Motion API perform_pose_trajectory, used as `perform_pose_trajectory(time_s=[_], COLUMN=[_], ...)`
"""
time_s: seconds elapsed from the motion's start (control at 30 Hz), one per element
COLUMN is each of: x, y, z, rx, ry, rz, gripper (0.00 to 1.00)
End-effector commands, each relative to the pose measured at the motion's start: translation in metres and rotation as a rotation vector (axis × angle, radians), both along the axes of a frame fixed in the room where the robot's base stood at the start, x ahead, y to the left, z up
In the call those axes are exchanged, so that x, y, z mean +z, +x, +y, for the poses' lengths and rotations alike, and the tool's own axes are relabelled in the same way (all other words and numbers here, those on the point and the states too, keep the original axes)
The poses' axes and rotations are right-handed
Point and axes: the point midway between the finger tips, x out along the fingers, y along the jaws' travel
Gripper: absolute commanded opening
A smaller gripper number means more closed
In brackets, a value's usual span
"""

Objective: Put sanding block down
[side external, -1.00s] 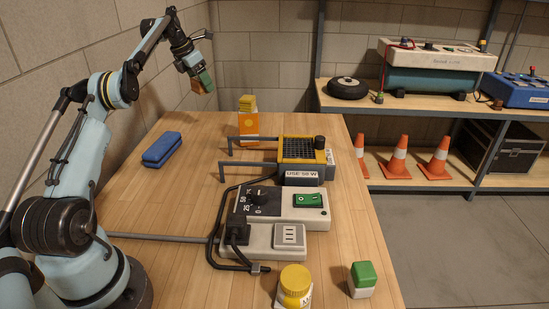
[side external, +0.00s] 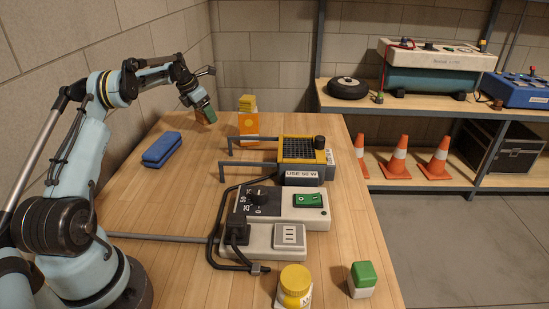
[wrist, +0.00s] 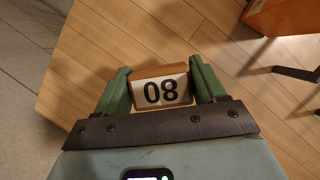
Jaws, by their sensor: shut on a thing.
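My gripper (side external: 206,110) is at the far left of the wooden table, pointing down. Its green fingers are shut on the sanding block (wrist: 161,90), a small brown block with a white face marked 08. In the wrist view, the block sits between the two fingers of my gripper (wrist: 160,67). In the side view, a brown part of the block (side external: 199,118) shows beside the green finger, low over the table's far end. I cannot tell whether it touches the wood.
An orange box (side external: 249,124) with a yellow top stands right of my gripper. A blue case (side external: 161,149) lies at left. The table's far edge is close; bare wood (side external: 200,160) lies in front.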

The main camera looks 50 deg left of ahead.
Motion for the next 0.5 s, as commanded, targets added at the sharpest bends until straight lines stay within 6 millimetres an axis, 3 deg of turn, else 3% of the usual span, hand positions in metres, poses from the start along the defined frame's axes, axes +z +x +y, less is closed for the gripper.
perform_pose_trajectory(time_s=[0.33,0.5], x=[-0.037,-0.04], y=[0.0,0.0], z=[0.0,0.0], rx=[0.0,0.0], ry=[0.0,0.0], rz=[0.0,0.0], gripper=[0.32,0.32])
